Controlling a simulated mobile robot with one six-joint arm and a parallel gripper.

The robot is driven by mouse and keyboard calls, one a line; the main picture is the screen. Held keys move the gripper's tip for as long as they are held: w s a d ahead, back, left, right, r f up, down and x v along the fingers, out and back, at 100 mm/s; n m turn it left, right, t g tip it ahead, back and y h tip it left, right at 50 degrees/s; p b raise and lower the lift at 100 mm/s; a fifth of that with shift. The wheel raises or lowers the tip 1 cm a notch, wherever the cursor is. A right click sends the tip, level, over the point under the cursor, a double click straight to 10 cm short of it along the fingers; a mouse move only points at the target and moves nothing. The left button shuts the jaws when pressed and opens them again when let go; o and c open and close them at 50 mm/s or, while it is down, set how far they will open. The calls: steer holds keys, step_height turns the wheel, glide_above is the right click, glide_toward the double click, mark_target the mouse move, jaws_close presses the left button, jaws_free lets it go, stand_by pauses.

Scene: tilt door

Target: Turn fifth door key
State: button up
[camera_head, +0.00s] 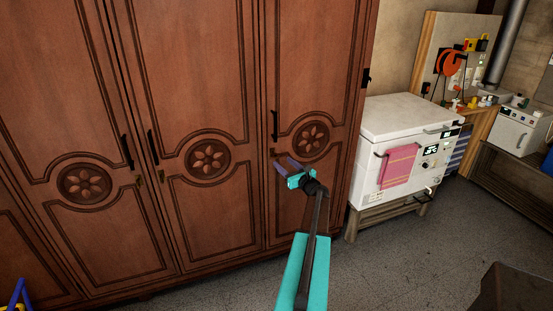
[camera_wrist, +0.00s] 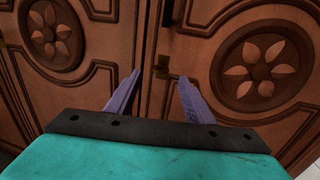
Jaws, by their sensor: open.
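The rightmost wardrobe door (camera_head: 318,95) in the head view is brown wood with a carved flower medallion, and it looks shut. My gripper (camera_head: 283,163) is in front of its left edge, just below the black handle (camera_head: 275,126). In the wrist view my gripper (camera_wrist: 160,77) is open, its purple fingers apart and pointing at the door seam. A small brass key and lock plate (camera_wrist: 161,66) shows between the fingertips, a little ahead of them. I cannot tell whether either finger touches it. In the head view my gripper hides most of this lock.
More wardrobe doors (camera_head: 208,100) stand to the left, with black handles and small brass keys. A white oven-like unit (camera_head: 410,120) with a pink towel (camera_head: 398,165) stands to the right. Grey floor (camera_head: 400,265) is clear in front of it.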

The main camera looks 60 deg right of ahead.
mark_target(274, 155)
steer(key=shift+p+x, duration=0.85)
steer(key=shift+x, duration=2.1)
steer(key=c, duration=1)
steer(key=shift+a, duration=0.45)
steer(key=shift+c, duration=0.2)
steer(key=shift+w+d, duration=0.1)
steer(key=shift+d, duration=0.25)
